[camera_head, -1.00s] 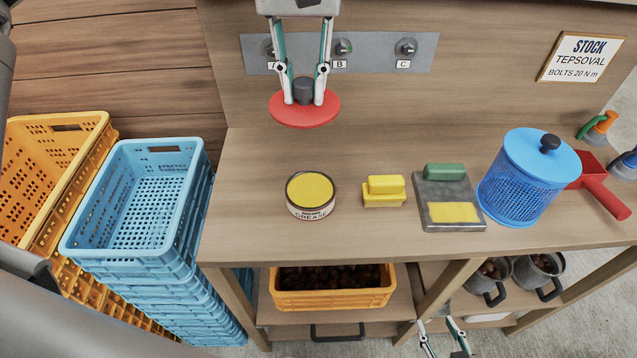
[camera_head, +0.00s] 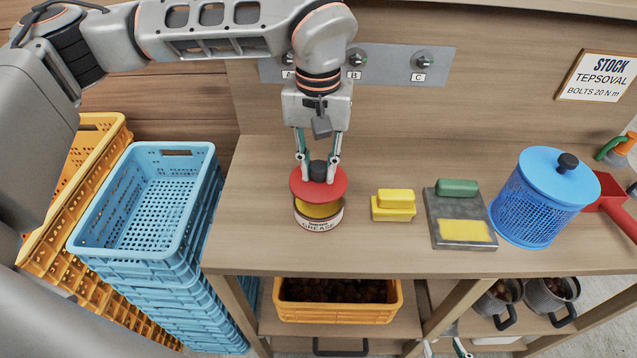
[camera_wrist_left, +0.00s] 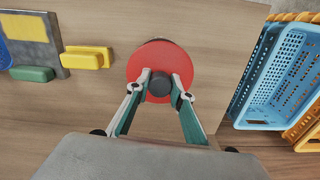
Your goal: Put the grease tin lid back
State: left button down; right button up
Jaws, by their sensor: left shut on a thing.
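The round red lid (camera_head: 300,186) with a dark knob is held level just above the open grease tin (camera_head: 319,225). A strip of yellow grease and the tin's front rim show below the lid, so the two look apart. My left gripper (camera_head: 318,175) is shut on the lid's knob. In the left wrist view the lid (camera_wrist_left: 150,62) sits between my left fingertips (camera_wrist_left: 166,86) and hides most or all of the tin. My right gripper (camera_head: 446,346) shows only its fingertips at the bottom edge, spread apart and empty, below the bench top.
A yellow block-shaped item (camera_head: 394,205), a grey tray (camera_head: 436,225) with a green-handled block, and a blue mesh basket (camera_head: 530,205) stand right of the tin. Blue crates (camera_head: 150,250) are stacked left of the bench. Bench space left of the tin is clear.

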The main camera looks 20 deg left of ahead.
aim_at(318, 186)
pick_arm(q)
jog(key=shift+f, duration=2.25)
jog(key=shift+f, duration=0.3)
jog(key=c, duration=1.8)
grip_release()
notch_tip(318, 186, up, 13)
jog(key=shift+f, duration=0.2)
jog(key=shift+s+f, duration=0.1)
